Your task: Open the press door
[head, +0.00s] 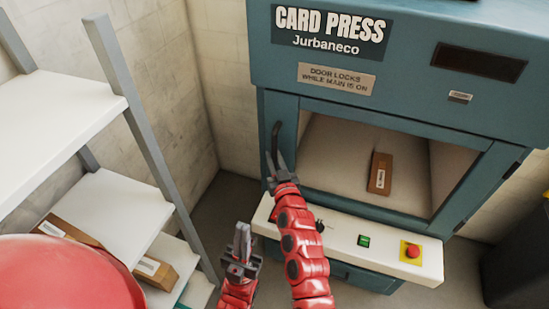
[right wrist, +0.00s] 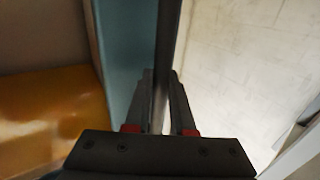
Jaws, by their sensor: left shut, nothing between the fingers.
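The card press (head: 400,85) is a teal cabinet. Its door (head: 281,110) looks closed, with a large window and a dark, curved vertical handle (head: 275,140) on its left side. My right gripper (head: 278,168) is at the lower part of the handle. In the right wrist view its fingers (right wrist: 160,100) lie on either side of the dark handle bar (right wrist: 170,40); whether they clamp it cannot be told. My left gripper (head: 243,238) is shut and empty, below and left of the white ledge, apart from the press.
The white ledge (head: 340,244) carries a green switch (head: 364,240), a small dark knob (head: 320,226) and a red emergency button (head: 412,251). A brown box (head: 380,174) sits inside the press. A shelf rack (head: 120,205) with boxes stands at left.

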